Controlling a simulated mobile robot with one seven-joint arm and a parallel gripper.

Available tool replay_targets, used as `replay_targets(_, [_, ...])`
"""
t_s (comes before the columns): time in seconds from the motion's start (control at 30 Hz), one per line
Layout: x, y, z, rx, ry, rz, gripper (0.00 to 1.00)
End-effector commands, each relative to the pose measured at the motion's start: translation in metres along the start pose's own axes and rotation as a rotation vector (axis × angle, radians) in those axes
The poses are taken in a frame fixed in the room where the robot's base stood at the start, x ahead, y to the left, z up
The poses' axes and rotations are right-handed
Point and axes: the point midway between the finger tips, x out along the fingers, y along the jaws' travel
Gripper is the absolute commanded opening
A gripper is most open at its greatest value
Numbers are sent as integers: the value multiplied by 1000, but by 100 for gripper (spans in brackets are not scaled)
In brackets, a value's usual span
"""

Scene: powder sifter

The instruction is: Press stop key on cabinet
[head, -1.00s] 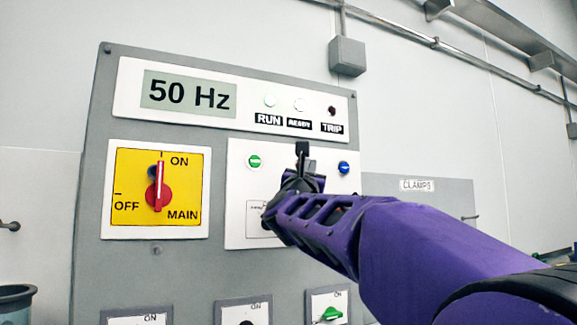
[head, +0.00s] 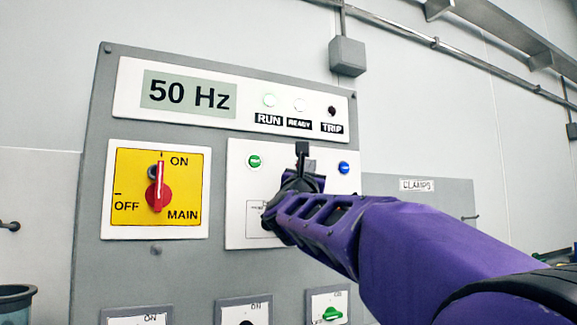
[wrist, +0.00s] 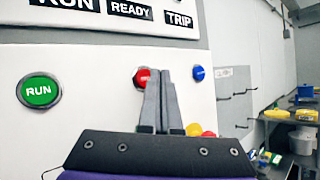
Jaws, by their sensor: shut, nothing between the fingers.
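The grey cabinet (head: 95,200) carries a white key panel (head: 240,210). In the wrist view a red key (wrist: 141,76), which I take for the stop key, sits between the green RUN key (wrist: 39,91) and a blue key (wrist: 198,72). My gripper (wrist: 160,72) is shut and empty, its fingertips overlapping the right side of the red key. I cannot tell whether they touch it. In the head view my gripper (head: 303,150) is in front of the panel between the green and blue keys and hides the red one.
The cabinet display (head: 188,94) reads 50 Hz. A yellow main switch (head: 158,190) with a red handle points to ON. Smaller switches line the bottom. A CLAMPS panel (head: 440,200) is at the right; a cluttered table (wrist: 300,145) stands farther right.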

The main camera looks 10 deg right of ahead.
Motion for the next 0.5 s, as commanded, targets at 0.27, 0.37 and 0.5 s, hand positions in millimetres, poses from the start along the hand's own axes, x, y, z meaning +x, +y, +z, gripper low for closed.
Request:
replay_targets(0.27, [1,1,-2,0,1,0,0])
replay_targets(0.37, [4,3,-4,0,0,1,0])
replay_targets(0.5, [6,4,-5,1,0,1,0])
